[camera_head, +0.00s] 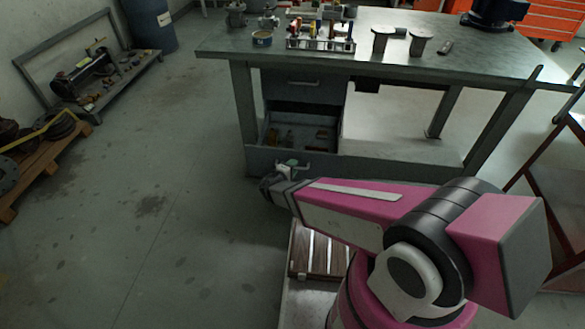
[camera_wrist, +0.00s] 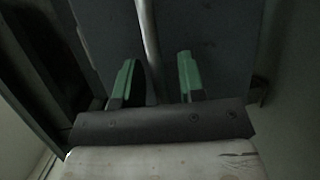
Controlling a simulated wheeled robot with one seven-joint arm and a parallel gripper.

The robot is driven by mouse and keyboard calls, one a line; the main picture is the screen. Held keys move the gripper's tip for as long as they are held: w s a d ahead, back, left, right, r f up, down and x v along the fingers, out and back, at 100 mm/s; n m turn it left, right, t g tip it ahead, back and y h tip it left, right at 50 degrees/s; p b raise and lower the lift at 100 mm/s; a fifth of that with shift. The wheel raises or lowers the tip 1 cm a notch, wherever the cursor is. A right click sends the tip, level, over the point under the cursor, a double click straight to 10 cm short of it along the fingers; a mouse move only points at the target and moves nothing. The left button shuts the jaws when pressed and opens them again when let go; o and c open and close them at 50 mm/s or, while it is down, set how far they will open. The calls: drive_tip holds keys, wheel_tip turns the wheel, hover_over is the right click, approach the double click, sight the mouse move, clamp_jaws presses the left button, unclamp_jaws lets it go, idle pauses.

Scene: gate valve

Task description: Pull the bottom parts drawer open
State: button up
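The bottom parts drawer (camera_head: 262,158) is in the lower left of the workbench in the head view. It stands pulled out, and small parts show inside it. My gripper (camera_head: 291,165) is at the drawer's front, near its handle. In the wrist view the two green fingers of my gripper (camera_wrist: 157,78) are apart. The pale bar of the drawer handle (camera_wrist: 147,30) runs between them, with a visible gap on the right side. The dark drawer front (camera_wrist: 215,45) fills the picture behind the fingers. Contact between fingers and bar cannot be told.
The upper drawer (camera_head: 301,90) is shut above the open one. The workbench (camera_head: 350,50) carries a parts rack (camera_head: 320,42) and several metal pieces. A pallet (camera_head: 30,170) and a low stand (camera_head: 90,90) are at the left.

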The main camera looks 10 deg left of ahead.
drive_tip(key=shift+s, duration=0.1)
drive_tip(key=v, duration=1)
drive_tip(key=shift+s+a, duration=0.2)
drive_tip(key=shift+s, duration=0.1)
drive_tip(key=shift+r, duration=0.1)
drive_tip(key=w+d+r+m+g+y, duration=0.1)
drive_tip(key=d+r+m+g, duration=0.3)
drive_tip(key=d, duration=0.7)
drive_tip(key=w+d+r+m+g+y, duration=0.2)
drive_tip(key=d+r+m+g, duration=0.3)
drive_tip(key=d, duration=0.6)
drive_tip(key=w+d+r+m+g+y, duration=0.2)
drive_tip(key=d+r+m+g, duration=0.3)
drive_tip(key=d, duration=0.6)
drive_tip(key=shift+w+r+y, duration=0.25)
drive_tip(key=shift+r+y, duration=0.55)
drive_tip(key=shift+r, duration=0.15)
drive_tip(key=shift+d, duration=0.1)
